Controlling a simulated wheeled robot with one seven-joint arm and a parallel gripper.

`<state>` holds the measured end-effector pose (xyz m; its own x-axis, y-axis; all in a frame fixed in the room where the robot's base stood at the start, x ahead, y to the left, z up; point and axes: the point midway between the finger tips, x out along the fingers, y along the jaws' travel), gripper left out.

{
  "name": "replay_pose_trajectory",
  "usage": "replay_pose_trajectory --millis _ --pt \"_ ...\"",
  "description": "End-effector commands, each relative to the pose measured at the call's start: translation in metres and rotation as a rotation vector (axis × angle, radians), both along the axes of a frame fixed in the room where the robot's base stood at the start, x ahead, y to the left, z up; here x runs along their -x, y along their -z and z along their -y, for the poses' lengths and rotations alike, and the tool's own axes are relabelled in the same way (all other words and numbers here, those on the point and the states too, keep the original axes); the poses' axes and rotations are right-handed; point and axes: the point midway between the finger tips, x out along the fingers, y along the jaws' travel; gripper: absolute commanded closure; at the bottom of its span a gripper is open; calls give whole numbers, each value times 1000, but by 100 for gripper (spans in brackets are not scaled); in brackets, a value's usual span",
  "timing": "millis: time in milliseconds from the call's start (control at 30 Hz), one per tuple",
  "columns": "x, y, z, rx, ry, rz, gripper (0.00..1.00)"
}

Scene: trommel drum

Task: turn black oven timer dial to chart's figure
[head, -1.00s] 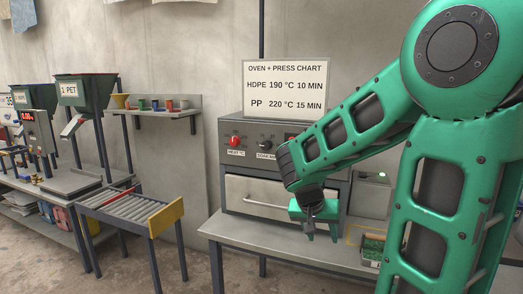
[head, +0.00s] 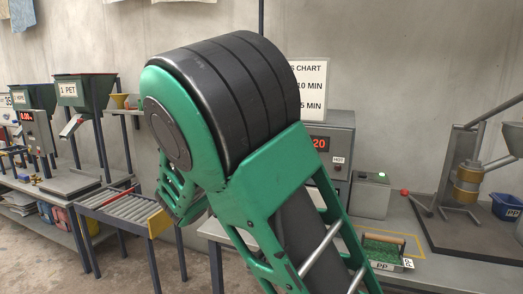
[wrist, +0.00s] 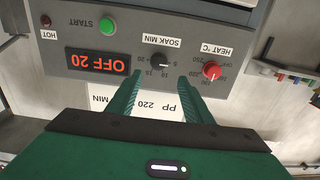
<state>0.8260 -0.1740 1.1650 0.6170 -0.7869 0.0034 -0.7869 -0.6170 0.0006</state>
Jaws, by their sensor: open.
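In the wrist view, which shows the panel upside down, the black dial (wrist: 160,60) is labelled SOAK MIN, with figures around it. I cannot tell exactly where its pointer stands. The oven display (wrist: 97,62) reads OFF 20. My gripper (wrist: 161,84) is open and empty. Its green fingertips are spread either side of the dial's line, near the panel; contact with the dial does not show. The chart (wrist: 140,103) is partly hidden behind the gripper. In the head view the chart (head: 313,88) is mostly covered by my arm, which also hides the dial and gripper.
The red HEAT dial (wrist: 211,70) sits close beside the right-hand finger. A green START button (wrist: 106,26) and HOT lamp (wrist: 45,20) are farther off. A PP bin (head: 405,263) stands on the bench. A lever press (head: 465,180) stands at right.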

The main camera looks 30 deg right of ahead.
Motion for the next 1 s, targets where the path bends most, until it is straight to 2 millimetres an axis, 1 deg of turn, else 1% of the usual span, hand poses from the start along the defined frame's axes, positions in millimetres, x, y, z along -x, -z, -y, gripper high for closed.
replay_pose_trajectory --millis 33,300,500,700,1000 --pt "-3 0 7 0 5 0 54" --pt "-32 0 45 0 6 -1 54" --pt "-50 0 68 -2 6 -1 54" --pt "-59 1 77 -3 2 -2 54" --pt "-60 1 79 -3 1 -2 54"
